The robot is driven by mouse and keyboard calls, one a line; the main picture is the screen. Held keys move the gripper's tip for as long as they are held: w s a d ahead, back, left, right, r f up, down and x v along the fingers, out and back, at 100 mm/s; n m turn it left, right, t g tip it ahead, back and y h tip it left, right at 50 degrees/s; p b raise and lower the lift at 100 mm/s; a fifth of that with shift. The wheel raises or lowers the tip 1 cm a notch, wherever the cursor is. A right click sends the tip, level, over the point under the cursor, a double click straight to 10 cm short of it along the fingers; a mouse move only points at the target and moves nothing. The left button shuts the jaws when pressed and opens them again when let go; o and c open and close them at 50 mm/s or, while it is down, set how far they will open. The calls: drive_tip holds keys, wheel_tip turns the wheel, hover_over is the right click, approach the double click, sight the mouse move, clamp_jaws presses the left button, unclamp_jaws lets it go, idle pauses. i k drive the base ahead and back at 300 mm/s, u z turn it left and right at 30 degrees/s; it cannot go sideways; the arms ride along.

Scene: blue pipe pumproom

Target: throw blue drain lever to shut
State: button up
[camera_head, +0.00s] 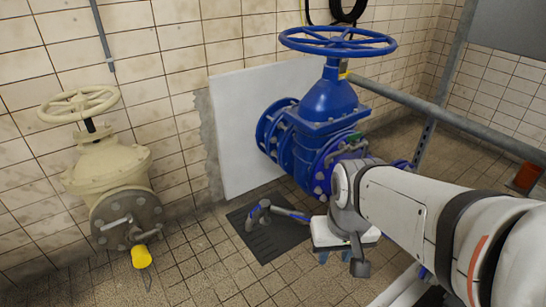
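A small lever with a blue handle (291,213) shows low in front of the big blue valve, above a dark floor grate. It runs roughly sideways from a curved grey-blue fitting (258,213) on its left, and its right end comes close to my gripper in the picture. My gripper (335,257) points down, just right of the lever. Two small fingertips show apart under its white body, with nothing seen between them. Whether it touches the lever cannot be told from this view.
The big blue valve (325,103) with its handwheel stands behind my arm. A cream valve (110,165) with a yellow-capped fitting (141,257) stands at the left. A grey rail (450,117) crosses at the right. Tiled floor (195,275) is free at the front left.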

sight(300, 217)
drive_tip(key=z, duration=0.1)
drive_tip(key=i, duration=1.2)
drive_tip(key=u, duration=0.45)
